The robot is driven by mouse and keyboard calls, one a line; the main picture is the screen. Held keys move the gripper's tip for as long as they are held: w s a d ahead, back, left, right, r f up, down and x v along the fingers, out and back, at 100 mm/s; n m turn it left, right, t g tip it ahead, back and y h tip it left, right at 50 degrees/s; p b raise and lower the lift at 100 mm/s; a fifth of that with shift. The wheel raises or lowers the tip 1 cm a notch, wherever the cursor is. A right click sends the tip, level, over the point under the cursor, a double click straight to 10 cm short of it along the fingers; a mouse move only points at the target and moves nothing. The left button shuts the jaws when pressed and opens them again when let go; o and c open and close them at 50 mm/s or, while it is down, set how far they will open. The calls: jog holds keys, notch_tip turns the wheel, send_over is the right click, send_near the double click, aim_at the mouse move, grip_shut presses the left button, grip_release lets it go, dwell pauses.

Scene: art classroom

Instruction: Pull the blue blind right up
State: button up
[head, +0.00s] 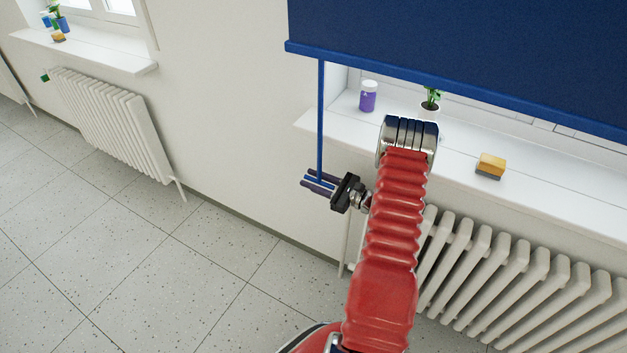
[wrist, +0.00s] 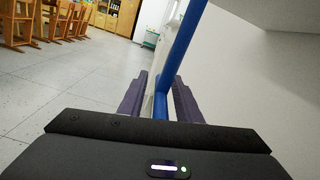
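The blue blind (head: 450,50) hangs over the window at the upper right, its lower edge above the sill. A thin blue pull rod (head: 320,115) hangs from near its left end, with a short blue crosspiece at its bottom. My gripper (head: 315,184) is at that lower end, left of the radiator. Its two dark fingers lie either side of the crosspiece, with narrow gaps showing. In the wrist view the blue rod (wrist: 183,45) rises slanting from between the open fingers (wrist: 160,100). Contact with either finger is not visible.
The window sill (head: 460,155) bears a purple jar (head: 368,96), a potted plant (head: 431,100) and a yellow sponge (head: 491,165). A radiator (head: 510,270) stands below it. Another sill (head: 90,50) and radiator (head: 110,115) are at left. The floor at left is clear.

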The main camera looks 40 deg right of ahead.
jog(key=shift+c, duration=0.7)
grip_shut()
